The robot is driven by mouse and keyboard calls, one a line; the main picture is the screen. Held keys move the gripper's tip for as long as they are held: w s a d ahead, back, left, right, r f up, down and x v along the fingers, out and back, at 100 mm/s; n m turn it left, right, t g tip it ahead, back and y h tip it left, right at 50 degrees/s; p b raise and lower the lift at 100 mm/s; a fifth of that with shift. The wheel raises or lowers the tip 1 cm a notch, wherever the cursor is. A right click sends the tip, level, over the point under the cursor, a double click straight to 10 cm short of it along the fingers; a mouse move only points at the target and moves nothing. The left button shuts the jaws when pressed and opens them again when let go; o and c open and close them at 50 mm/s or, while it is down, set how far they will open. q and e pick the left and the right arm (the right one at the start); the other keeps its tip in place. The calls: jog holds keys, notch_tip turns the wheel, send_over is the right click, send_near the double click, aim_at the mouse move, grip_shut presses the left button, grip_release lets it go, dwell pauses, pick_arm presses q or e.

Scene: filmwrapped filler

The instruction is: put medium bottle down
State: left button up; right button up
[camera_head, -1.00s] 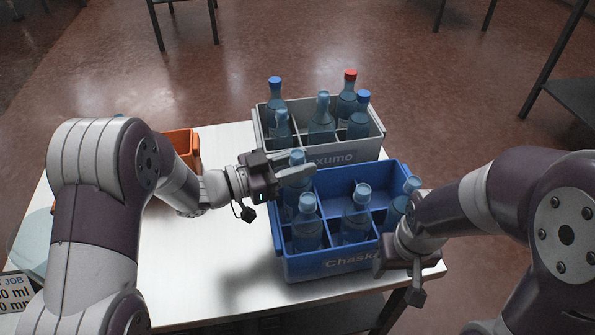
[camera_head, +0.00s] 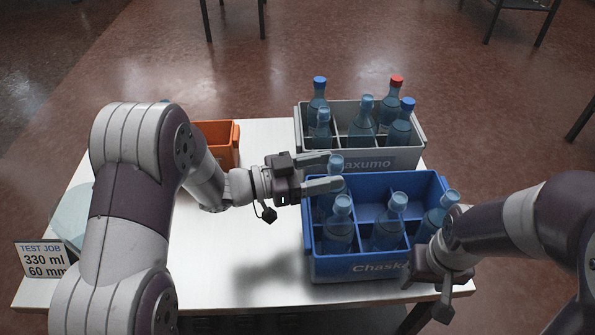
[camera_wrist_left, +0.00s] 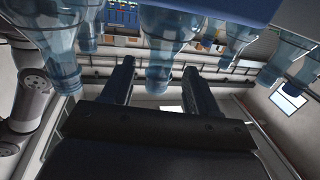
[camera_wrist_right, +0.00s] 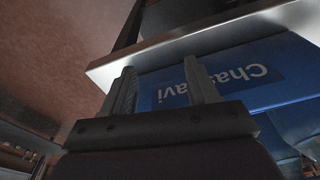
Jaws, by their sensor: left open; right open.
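A clear blue bottle with a pale cap (camera_head: 335,162) stands in the back left compartment of the blue crate (camera_head: 362,268). My left gripper (camera_head: 338,172) is open, its fingers on either side of this bottle's upper part. In the left wrist view the bottle (camera_wrist_left: 160,68) shows between the two spread fingertips. Whether a finger touches it I cannot tell. My right gripper (camera_head: 436,272) is open and empty by the blue crate's front right corner. In the right wrist view the crate's label (camera_wrist_right: 212,83) lies beyond its fingers.
More bottles stand in the blue crate's front row (camera_head: 388,232); its back middle compartment looks empty. A grey crate (camera_head: 375,158) with several bottles stands behind. An orange bin (camera_head: 222,140) and a sign (camera_head: 45,260) are at the left. The white table (camera_head: 240,225) is clear in the middle.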

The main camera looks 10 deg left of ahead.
pick_arm(q)
jog(key=p+v, duration=0.1)
jog(key=v, duration=0.8)
jog(key=w+a+f+n+t+y, duration=0.35)
jog(key=w+a+n+y, duration=0.3)
jog(key=y, duration=0.65)
jog(key=s+a+f+n+g+y, duration=0.1)
jog(key=s+f+n+g+y, duration=0.15)
jog(key=s+g, duration=0.45)
jog(key=s+f+n+g+y, duration=0.15)
jog(key=s+n, duration=0.25)
jog(key=s, duration=0.8)
notch_tip(320, 180, up, 26)
jog(key=p, duration=2.6)
jog(key=shift+w+a+g, duration=0.15)
jog(key=shift+w+g, duration=0.05)
jog(key=shift+g, duration=0.1)
jog(key=shift+f, duration=0.1)
